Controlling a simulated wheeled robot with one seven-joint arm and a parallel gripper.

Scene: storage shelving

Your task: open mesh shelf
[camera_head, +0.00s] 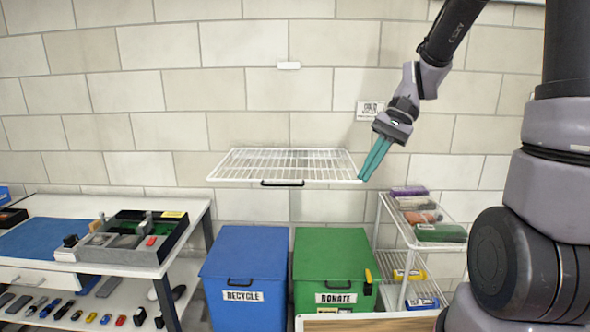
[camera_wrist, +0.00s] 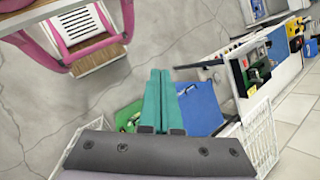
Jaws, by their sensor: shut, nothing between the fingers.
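The white wire mesh shelf (camera_head: 318,164) sticks out flat from the wall in the head view, with a black handle (camera_head: 282,183) on its front edge. My gripper (camera_head: 363,177) has teal fingers, shut and empty, pointing down and left. The fingertips overlap the shelf's right front corner in the picture; I cannot tell whether they touch it. In the wrist view the fingers (camera_wrist: 160,75) lie together, and white mesh (camera_wrist: 262,138) shows to the right of my gripper. The handle does not show there.
Below the shelf stand a blue recycle bin (camera_head: 245,265) and a green donate bin (camera_head: 335,260). A white rack (camera_head: 393,225) with rolled items is at right. A workbench (camera_head: 185,205) with tools is at left.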

